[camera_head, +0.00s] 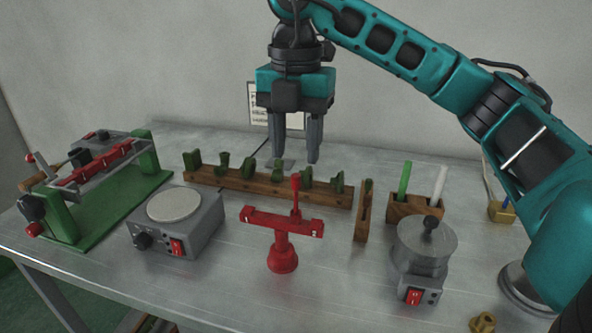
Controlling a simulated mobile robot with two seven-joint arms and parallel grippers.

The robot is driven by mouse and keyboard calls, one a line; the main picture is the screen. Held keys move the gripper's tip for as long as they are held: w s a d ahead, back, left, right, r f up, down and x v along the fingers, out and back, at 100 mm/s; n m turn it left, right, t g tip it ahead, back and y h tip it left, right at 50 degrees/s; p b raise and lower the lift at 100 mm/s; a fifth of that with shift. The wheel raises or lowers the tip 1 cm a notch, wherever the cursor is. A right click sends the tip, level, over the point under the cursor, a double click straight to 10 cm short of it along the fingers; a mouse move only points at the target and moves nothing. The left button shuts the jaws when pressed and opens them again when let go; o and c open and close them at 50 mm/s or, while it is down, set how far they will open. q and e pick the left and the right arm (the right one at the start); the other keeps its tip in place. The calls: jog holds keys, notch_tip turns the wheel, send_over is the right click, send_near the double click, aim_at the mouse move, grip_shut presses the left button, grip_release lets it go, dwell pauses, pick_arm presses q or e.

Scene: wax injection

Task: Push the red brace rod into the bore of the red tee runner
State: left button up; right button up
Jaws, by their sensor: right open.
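The red tee runner (282,248) stands upright in the middle of the table, with a round base and a level crossbar. The thin red brace rod (296,200) stands upright at the right half of the crossbar, with a wider top end. Its lower end meets the crossbar; how deep it sits in a bore I cannot tell. My right gripper (295,158) is open and empty, pointing down above and behind the rod, with its fingers apart. It does not touch the rod or the runner. My left gripper is out of view.
A wooden rack (240,184) with several green pieces lies behind the runner. A hot plate (175,207) stands left, a round grey pot (425,245) right. A green-based fixture (105,215) is at far left. A wooden block (415,208) holds green and white sticks. The front middle is clear.

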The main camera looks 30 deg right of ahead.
notch_tip(320, 180, up, 4)
jog(key=shift+r+p, duration=0.15)
jog(key=shift+p, duration=0.4)
